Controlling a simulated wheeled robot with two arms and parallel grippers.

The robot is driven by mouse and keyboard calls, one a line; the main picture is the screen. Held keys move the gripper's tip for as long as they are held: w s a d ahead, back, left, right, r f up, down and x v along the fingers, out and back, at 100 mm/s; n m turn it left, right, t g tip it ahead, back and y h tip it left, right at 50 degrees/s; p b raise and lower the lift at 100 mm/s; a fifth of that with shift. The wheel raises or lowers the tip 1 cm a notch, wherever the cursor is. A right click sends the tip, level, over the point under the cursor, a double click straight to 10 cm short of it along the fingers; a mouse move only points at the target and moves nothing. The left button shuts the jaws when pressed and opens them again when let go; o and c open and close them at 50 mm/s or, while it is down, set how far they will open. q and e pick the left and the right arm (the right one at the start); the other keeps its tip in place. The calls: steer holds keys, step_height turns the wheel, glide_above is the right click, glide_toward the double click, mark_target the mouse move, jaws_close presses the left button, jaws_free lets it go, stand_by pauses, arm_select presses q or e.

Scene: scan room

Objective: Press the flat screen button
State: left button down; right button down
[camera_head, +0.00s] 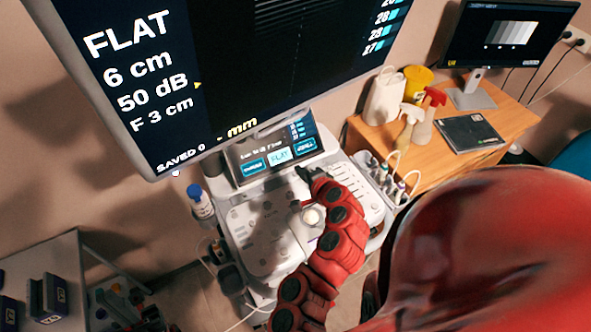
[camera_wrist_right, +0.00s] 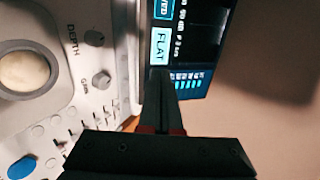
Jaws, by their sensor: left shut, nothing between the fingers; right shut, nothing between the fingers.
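The flat screen button is the light cyan tile marked FLAT (camera_head: 280,156) on the tilted touch panel (camera_head: 246,152) of the scanner console. It also shows in the right wrist view (camera_wrist_right: 159,48), just beyond my fingertips. My right gripper (camera_head: 299,170) is shut and empty, beside the FLAT tile at the panel's lower edge. In the right wrist view its closed fingertips (camera_wrist_right: 163,72) overlap the panel near the tile's end; I cannot tell whether they touch it. My left gripper is not in view.
A large monitor (camera_head: 180,75) reading FLAT hangs above the panel. The console (camera_head: 262,225) has a trackball and knobs. A bottle (camera_head: 201,203) stands at its left and probes (camera_head: 392,180) at its right. A wooden desk (camera_head: 512,117) holds spray bottles and another screen.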

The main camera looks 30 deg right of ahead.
steer(key=shift+v, duration=0.8)
steer(key=shift+s, duration=0.1)
